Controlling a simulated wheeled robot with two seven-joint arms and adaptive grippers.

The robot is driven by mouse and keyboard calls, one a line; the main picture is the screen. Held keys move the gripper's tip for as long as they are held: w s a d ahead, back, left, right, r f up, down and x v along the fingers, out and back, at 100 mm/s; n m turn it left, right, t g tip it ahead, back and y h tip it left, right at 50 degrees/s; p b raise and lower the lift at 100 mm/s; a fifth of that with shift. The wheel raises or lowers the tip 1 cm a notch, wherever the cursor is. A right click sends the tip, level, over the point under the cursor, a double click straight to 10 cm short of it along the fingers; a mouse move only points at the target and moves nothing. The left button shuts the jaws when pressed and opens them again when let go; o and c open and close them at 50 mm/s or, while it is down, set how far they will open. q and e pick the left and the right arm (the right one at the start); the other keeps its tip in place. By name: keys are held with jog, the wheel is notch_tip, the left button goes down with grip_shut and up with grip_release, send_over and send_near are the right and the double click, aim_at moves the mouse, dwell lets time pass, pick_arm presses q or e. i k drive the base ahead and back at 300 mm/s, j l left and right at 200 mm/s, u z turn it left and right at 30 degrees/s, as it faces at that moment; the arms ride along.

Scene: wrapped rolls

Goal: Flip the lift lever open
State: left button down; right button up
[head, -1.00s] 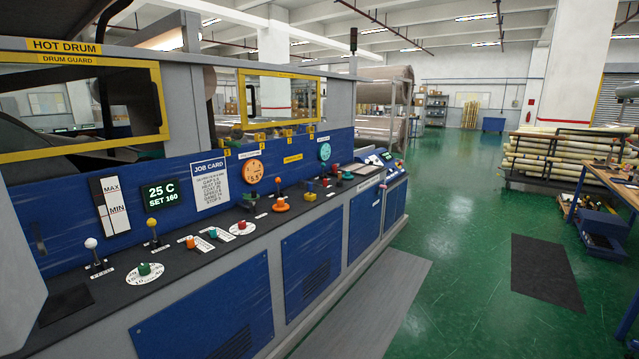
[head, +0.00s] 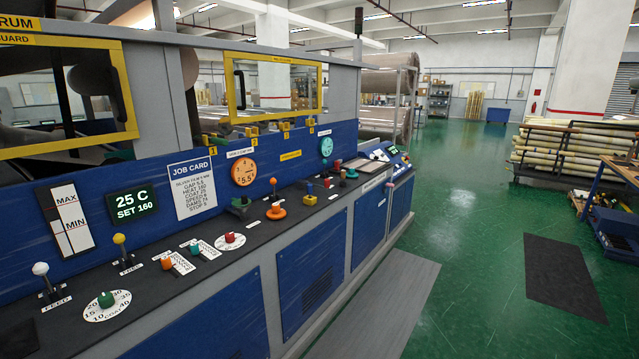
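Several levers stand on the black console top of the blue machine in the head view; I cannot read which one is the lift lever. A white-knobbed lever (head: 41,270) stands at the near left, with a label in front that looks like FEED. A yellow-knobbed lever (head: 120,240) stands just behind it. All three look roughly upright. Neither of my grippers is in view.
A green dial (head: 106,299), an orange knob (head: 166,263), a teal knob (head: 194,247) and a red dial (head: 230,238) sit among the levers. A job card (head: 192,190) hangs above.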

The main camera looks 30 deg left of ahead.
aim_at(326, 186)
jog(key=i+j, duration=0.95)
